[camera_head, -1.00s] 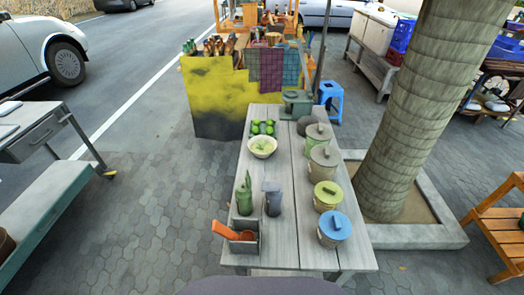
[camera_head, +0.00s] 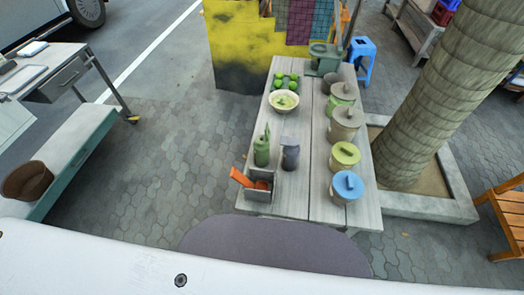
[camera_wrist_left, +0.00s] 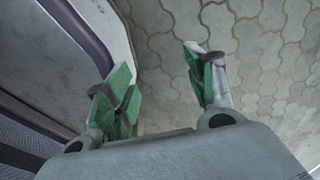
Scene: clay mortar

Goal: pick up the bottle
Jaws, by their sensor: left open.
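A green bottle (camera_head: 261,150) stands upright on the near left part of the wooden table (camera_head: 325,205) in the head view. Beside it on the right stands a dark grey bottle-like container (camera_head: 290,154). I cannot tell which one the task means. My left gripper (camera_wrist_left: 165,85) shows in the left wrist view with green-padded fingers apart and nothing between them. It hangs over grey paving, away from the table objects. Neither gripper shows in the head view.
A metal holder (camera_head: 259,191) with orange-handled tools stands close in front of the bottles. Lidded pots, including a blue-lidded one (camera_head: 347,187), line the table's right side. A bowl (camera_head: 284,101) and limes (camera_head: 286,82) sit behind. A tree trunk (camera_head: 430,100) stands right of the table.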

